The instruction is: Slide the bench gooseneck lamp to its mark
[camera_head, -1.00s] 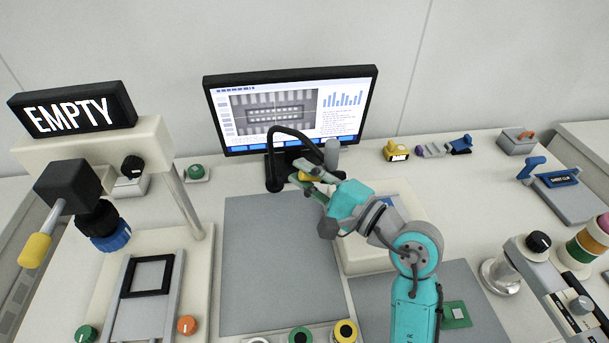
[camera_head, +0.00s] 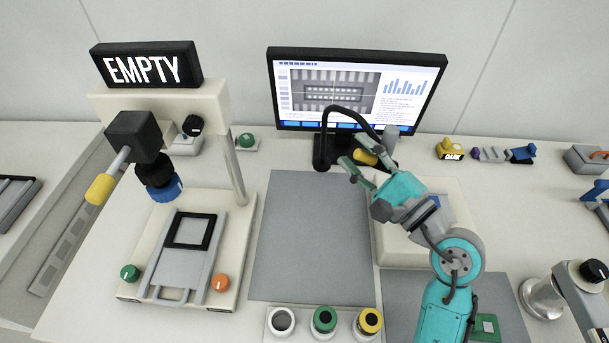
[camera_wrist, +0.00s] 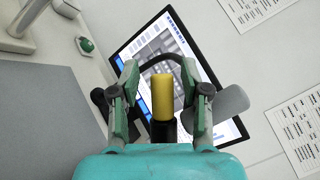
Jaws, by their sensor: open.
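The black gooseneck lamp (camera_head: 345,110) stands in front of the monitor, its neck arched and its dark head (camera_head: 320,161) hanging at the left. In the wrist view a yellow sleeve (camera_wrist: 162,97) on a black post (camera_wrist: 162,131) stands between my fingers, apparently part of the lamp. My gripper (camera_head: 361,166) is open around this sleeve, with a visible gap on each side in the wrist view (camera_wrist: 163,100). My gripper and arm partly hide the lamp's lower part in the head view. I cannot make out the lamp's mark.
The monitor (camera_head: 420,90) stands close behind the lamp. A grey mat (camera_head: 310,240) lies clear at front left. The EMPTY sign (camera_head: 146,68) tops a station at left. Three round pots (camera_head: 325,319) sit at the front. A yellow device (camera_head: 450,149) and small tools stand at back right.

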